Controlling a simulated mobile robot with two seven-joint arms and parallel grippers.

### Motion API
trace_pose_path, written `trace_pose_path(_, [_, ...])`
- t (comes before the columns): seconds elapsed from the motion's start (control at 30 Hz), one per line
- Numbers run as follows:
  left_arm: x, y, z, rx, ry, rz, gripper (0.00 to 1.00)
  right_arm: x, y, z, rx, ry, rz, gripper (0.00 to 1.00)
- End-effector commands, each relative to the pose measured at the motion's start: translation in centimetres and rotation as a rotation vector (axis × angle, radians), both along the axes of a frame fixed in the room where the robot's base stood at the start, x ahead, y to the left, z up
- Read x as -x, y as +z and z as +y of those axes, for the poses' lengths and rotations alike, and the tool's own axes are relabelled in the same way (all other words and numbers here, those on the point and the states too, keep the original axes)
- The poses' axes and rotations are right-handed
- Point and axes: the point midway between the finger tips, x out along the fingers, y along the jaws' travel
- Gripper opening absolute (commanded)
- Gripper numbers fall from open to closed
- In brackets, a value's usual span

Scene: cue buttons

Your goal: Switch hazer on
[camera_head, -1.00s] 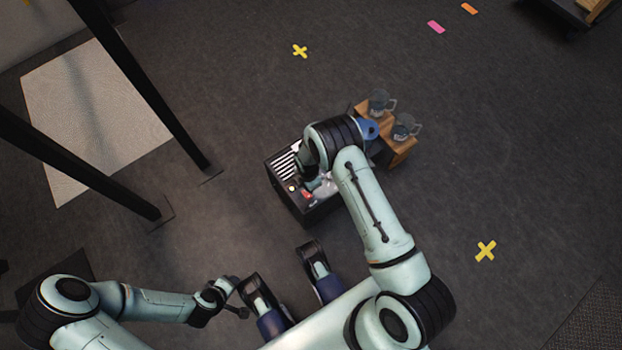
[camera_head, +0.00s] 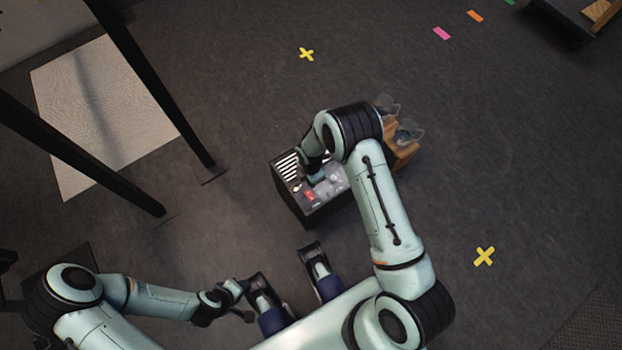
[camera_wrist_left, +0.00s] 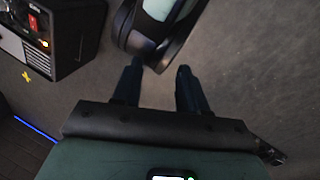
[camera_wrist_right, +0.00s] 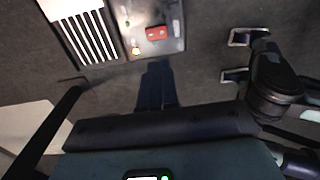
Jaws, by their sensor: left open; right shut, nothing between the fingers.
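The hazer (camera_head: 290,199) is a dark box with a white-slatted grille and a control panel on top. Its red switch (camera_head: 310,196) shows on the panel, and also in the right wrist view (camera_wrist_right: 156,32) and left wrist view (camera_wrist_left: 33,22). A small pale yellow light (camera_wrist_right: 135,50) is beside the switch. My right gripper (camera_wrist_right: 157,63) is shut and empty above the panel. In its view the fingertips lie just below the panel edge, apart from the switch; contact cannot be told. My left gripper (camera_wrist_left: 158,68) is open and empty, away from the hazer at lower left.
A wooden stand (camera_head: 405,155) with glass mugs (camera_head: 408,131) is right behind the hazer, partly hidden by my right arm. Yellow crosses (camera_head: 484,256) mark the floor; the right floor is open.

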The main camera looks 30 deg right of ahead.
Motion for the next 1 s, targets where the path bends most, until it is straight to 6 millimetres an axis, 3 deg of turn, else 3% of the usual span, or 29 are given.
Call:
trace_pose_path(0.4, [2.8,2.3,-1.3,0.035,-0.032,0.075,0.43,0.6,0.2,0.0,0.000,-0.003,-0.003,0.00])
trace_pose_path(0.83, [2.9,2.3,-1.3,0.036,-0.033,0.077,0.43,0.6,-0.1,0.0,0.002,-0.003,-0.006,0.00])
trace_pose_path(1.0, [2.2,1.7,-1.1,0.029,-0.025,0.061,0.43,0.7,-2.0,0.0,0.001,-0.002,-0.004,0.00])
